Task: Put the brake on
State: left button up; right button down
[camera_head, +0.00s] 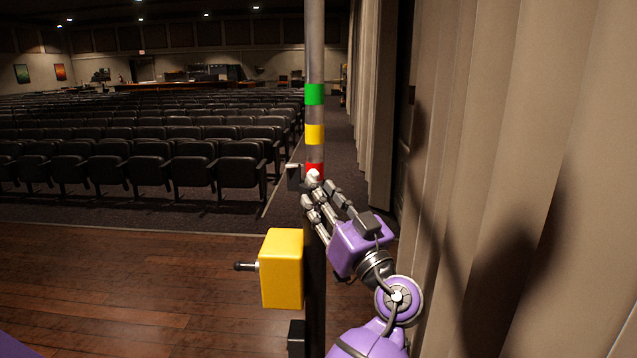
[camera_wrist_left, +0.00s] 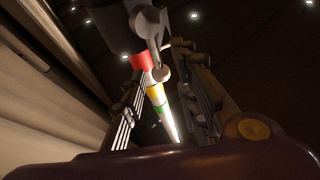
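An upright grey pole (camera_head: 315,55) with green, yellow and red bands stands in the middle of the head view. A yellow box (camera_head: 282,268) with a short black-tipped lever (camera_head: 245,266) on its left side is mounted low by the pole. My left gripper (camera_head: 316,198) is just below the red band (camera_head: 314,168), close to the pole. In the left wrist view, its fingers (camera_wrist_left: 165,85) are spread, with the banded pole (camera_wrist_left: 156,92) and a pale metal part (camera_wrist_left: 148,22) seen between them. Contact cannot be told. The right gripper is not in view.
A tall beige curtain (camera_head: 545,150) fills the right side, close to my arm. A wooden floor (camera_head: 120,285) lies open at the left. Rows of dark seats (camera_head: 110,160) stand beyond it. A small black block (camera_head: 296,338) sits low on the pole.

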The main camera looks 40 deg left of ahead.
pick_arm(q)
jog(key=shift+x, duration=0.95)
jog(key=shift+w, duration=0.1)
jog(key=shift+c, duration=0.3)
